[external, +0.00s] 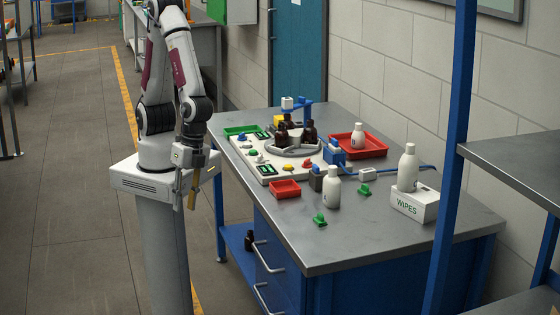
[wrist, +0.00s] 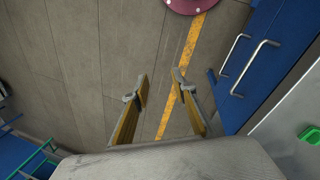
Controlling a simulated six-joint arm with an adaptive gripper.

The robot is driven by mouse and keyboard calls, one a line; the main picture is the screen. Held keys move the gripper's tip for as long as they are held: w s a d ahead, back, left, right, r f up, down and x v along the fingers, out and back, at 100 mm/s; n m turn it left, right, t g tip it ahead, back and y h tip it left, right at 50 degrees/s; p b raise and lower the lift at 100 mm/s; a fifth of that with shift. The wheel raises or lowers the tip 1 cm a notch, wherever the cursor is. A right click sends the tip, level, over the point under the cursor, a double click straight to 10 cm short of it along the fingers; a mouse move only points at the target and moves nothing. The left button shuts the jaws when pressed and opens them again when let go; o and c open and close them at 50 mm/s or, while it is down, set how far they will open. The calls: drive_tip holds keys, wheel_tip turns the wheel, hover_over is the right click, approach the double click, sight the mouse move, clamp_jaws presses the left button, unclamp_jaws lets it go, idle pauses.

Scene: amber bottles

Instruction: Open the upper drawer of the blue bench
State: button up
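The blue bench (external: 400,262) has a grey metal top (external: 330,238). Its blue drawer front faces left, with two pale bar handles. The upper drawer's handle (external: 262,258) is just below the bench top, and the drawer looks shut. In the wrist view the upper handle (wrist: 255,68) is at the right, nearest the bench top, with the lower handle (wrist: 232,55) beside it. My gripper (external: 186,194) hangs to the left of the bench, pointing down, apart from the handles. In the wrist view its fingers (wrist: 158,87) are spread with only floor between them.
The bench top carries a white fixture with brown bottles (external: 308,134), red trays (external: 285,189), white bottles (external: 332,186) and a wipes box (external: 414,203). A blue post (external: 452,150) and grey shelf (external: 520,165) stand at right. Floor (external: 75,150) left of the bench is clear.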

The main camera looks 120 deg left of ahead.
drive_tip(key=d+f, duration=0.6)
drive_tip(key=f, duration=0.4)
drive_tip(key=m+t+y, duration=0.5)
drive_tip(key=t+y, duration=0.7)
drive_tip(key=y, duration=0.1)
approach(261, 258)
drive_tip(key=w+a+f, duration=0.1)
drive_tip(key=w+a, duration=0.1)
drive_tip(key=shift+s+d+f, duration=0.1)
drive_tip(key=shift+s+d, duration=0.15)
drive_tip(key=shift+w+a, duration=0.1)
drive_tip(key=shift+x, duration=3.8)
